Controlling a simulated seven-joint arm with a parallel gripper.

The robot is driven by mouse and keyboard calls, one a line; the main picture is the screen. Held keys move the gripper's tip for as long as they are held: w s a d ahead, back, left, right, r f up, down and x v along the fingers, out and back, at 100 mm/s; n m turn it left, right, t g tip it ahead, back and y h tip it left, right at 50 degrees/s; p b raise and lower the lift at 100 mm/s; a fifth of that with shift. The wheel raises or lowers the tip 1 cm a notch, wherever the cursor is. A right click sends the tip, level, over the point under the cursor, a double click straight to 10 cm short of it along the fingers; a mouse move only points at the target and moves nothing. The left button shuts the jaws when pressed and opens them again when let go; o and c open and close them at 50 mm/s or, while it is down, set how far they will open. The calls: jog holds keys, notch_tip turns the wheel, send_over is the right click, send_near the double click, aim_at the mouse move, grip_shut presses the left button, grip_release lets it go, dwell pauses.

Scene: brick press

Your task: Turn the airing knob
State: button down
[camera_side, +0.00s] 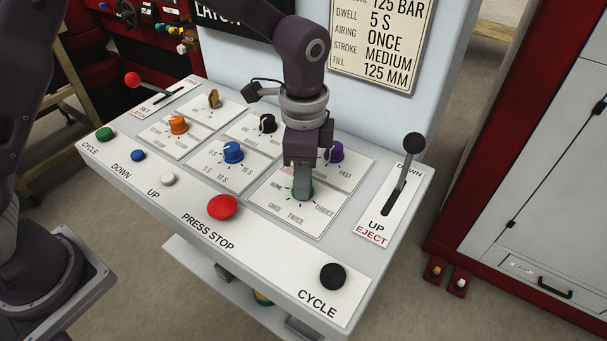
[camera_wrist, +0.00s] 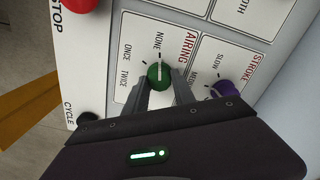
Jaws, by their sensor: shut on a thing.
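The airing knob is green and sits on its panel plate at the right of the console, in the side view (camera_side: 311,190) and the wrist view (camera_wrist: 158,73). Its white mark appears to point towards NONE in the wrist view. ONCE and TWICE show beside it; THRICE shows in the side view. My gripper (camera_side: 302,192) reaches straight down over the knob and hides most of it in the side view. In the wrist view its fingers (camera_wrist: 160,84) are closed on the knob's two sides. The card (camera_side: 380,40) on the wall lists airing as ONCE.
The purple stroke knob (camera_side: 334,152) is close beside my gripper. A black-handled eject lever (camera_side: 412,146) stands to the right. The red press stop button (camera_side: 222,207) and black cycle button (camera_side: 333,276) are at the front. Blue (camera_side: 233,152) and orange (camera_side: 179,124) knobs lie left.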

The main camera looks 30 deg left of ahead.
jog(key=n, duration=0.5)
jog(key=shift+n, duration=2.3)
jog(key=c, duration=1)
grip_release()
jog(key=shift+c, duration=0.2)
notch_tip(320, 180, up, 7)
jog(key=shift+r, duration=0.1)
